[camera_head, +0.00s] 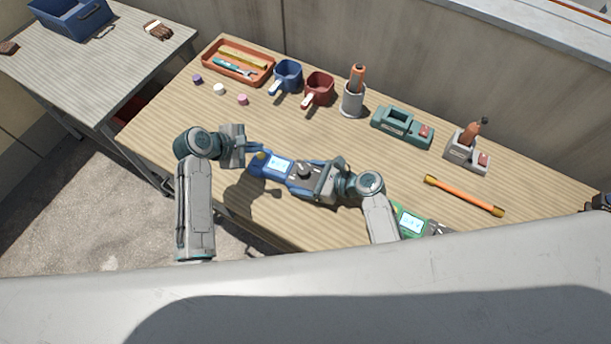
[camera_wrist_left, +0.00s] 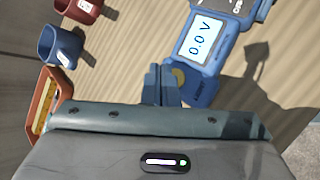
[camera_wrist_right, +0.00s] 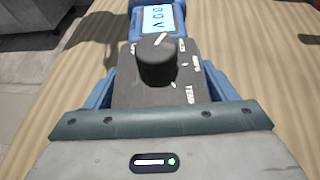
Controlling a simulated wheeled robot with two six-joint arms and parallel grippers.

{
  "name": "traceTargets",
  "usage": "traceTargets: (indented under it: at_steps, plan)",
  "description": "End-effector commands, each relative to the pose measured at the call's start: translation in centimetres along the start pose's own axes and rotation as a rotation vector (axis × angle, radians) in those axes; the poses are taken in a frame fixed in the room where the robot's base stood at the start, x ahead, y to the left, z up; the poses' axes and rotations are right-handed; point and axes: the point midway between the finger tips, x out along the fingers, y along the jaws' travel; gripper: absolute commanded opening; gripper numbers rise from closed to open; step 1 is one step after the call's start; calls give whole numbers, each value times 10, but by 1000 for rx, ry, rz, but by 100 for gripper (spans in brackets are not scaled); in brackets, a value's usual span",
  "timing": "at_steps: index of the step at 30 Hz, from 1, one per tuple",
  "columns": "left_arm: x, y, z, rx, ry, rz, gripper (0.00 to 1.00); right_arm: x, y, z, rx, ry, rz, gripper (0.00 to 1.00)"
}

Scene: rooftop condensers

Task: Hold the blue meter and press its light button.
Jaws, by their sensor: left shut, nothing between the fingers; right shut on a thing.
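The blue meter (camera_head: 258,168) is held over the wooden table by my right gripper (camera_head: 312,178), whose fingers close on its sides beside the dark dial (camera_wrist_right: 156,62). Its pale, bright screen (camera_wrist_left: 203,38) reads 0.0 V in the left wrist view. A round yellow button (camera_wrist_left: 180,74) sits on the meter's end, below the screen. My left gripper (camera_head: 258,147) is shut and empty. Its fingertips (camera_wrist_left: 161,70) are right beside the yellow button and partly cover its edge in the left wrist view; I cannot tell whether they touch it.
A green meter (camera_head: 411,222) lies near the front, partly behind my right arm. An orange rod (camera_head: 463,196) lies to the right. Blue (camera_head: 288,75) and red (camera_head: 319,88) mugs, an orange tray (camera_head: 213,65) and a grey holder (camera_head: 352,101) stand along the back.

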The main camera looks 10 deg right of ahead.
Motion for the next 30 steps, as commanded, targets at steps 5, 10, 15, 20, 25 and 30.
traceTargets:
  at_steps: [5, 10, 15, 20, 25, 30]
  plan:
    - [-13, 10, 10, 1, 1, 2, 0, 0, 0, 0, 0, 0, 0, 41]
    - [-25, 19, 18, 1, 1, 2, 0, 0, 0, 0, 0, 0, 0, 41]
    - [-33, 24, 24, -1, 1, 1, 0, 0, 0, 0, 0, -1, 0, 41]
    - [-35, 25, 25, -1, 1, 0, 0, 0, 0, 0, 0, -1, 0, 41]
    - [-35, 25, 25, -1, 1, 0, 0, 0, 0, 0, 0, -1, 0, 88]
    - [-35, 25, 25, -1, 1, 0, 0, 0, 0, 0, 0, 0, 0, 100]
